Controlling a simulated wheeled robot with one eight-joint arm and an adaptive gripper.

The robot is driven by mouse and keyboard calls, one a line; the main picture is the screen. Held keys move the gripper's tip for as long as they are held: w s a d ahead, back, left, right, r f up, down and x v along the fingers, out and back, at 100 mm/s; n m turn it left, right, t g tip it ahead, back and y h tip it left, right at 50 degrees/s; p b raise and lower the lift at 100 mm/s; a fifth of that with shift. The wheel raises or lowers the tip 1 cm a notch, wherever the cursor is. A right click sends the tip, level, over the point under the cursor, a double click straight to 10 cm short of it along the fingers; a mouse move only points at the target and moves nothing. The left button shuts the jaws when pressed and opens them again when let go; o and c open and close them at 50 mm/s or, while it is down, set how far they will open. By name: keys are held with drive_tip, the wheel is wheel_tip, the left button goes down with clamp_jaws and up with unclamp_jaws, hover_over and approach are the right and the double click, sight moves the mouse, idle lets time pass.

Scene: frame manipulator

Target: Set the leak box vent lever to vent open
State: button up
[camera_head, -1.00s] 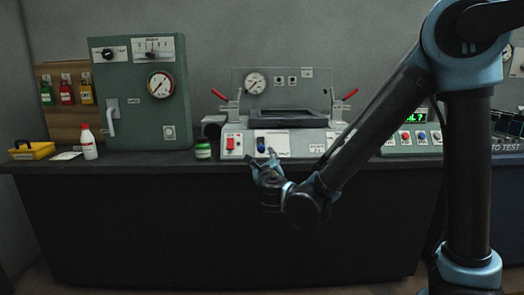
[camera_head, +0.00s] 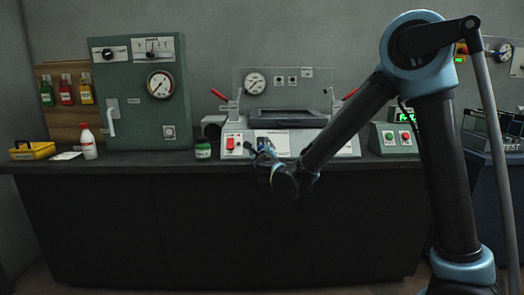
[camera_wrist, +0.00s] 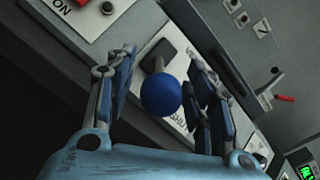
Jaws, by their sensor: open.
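The blue ball knob of a lever (camera_wrist: 160,95) shows in the wrist view, with its short stem running to a dark mount on a pale panel. My gripper (camera_wrist: 162,62) is open, with one finger on each side of the knob and visible gaps between. A printed label beside the lever is partly covered by a finger and cannot be read fully. In the head view my gripper (camera_head: 258,148) is at the front panel of the central grey box (camera_head: 285,118), and it hides most of the lever there.
A red switch (camera_head: 230,144) is just left of the lever. A small green-labelled jar (camera_head: 203,150) stands left of the box. A green cabinet (camera_head: 140,60) with a gauge stands further left. A green control box (camera_head: 393,139) is to the right, behind my arm.

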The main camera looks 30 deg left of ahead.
clamp_jaws()
idle(0.3)
